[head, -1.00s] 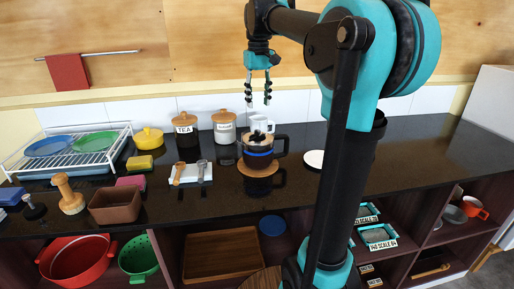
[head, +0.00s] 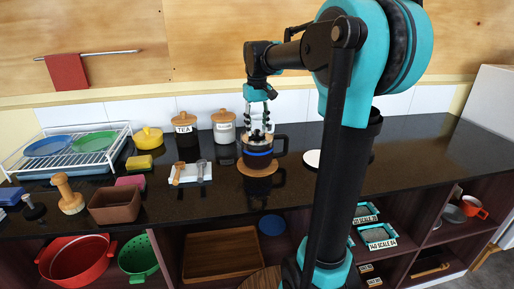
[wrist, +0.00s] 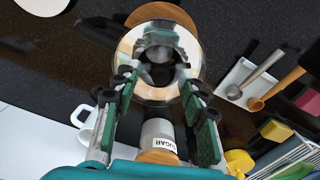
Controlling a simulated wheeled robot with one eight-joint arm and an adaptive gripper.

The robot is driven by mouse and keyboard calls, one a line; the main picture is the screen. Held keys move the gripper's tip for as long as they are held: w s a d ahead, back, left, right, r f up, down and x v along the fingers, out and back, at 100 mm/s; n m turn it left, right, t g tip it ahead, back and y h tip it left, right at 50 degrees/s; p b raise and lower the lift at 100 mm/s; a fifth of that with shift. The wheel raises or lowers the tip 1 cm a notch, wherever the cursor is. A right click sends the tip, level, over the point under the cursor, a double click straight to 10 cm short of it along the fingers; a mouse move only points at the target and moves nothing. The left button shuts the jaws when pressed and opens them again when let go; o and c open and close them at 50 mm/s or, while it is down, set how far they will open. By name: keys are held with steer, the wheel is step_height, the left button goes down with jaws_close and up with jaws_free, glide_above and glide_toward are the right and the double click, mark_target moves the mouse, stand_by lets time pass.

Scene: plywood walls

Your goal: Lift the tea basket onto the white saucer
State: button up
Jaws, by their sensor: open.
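A dark mug with a blue band (head: 257,158) stands on a round wooden coaster (head: 257,170) on the black counter. In the wrist view, the tea basket (wrist: 152,44) shows as a shiny metal round inside the mug's mouth, with a dark part at its middle. My gripper (head: 260,128) points down just above the mug; its fingers are open and spread either side of the basket in the wrist view (wrist: 158,92). I cannot tell whether they touch it. The white saucer (head: 312,158) lies flat and empty to the right of the mug; its edge also shows in the wrist view (wrist: 42,5).
A tea canister (head: 186,127) and a sugar canister (head: 224,127) stand behind left. A white mug (wrist: 88,132) is close behind the dark mug. A white rest with two scoops (head: 190,173) lies left. The counter between mug and saucer looks clear.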

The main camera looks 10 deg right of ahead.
jaws_close()
stand_by(0.4)
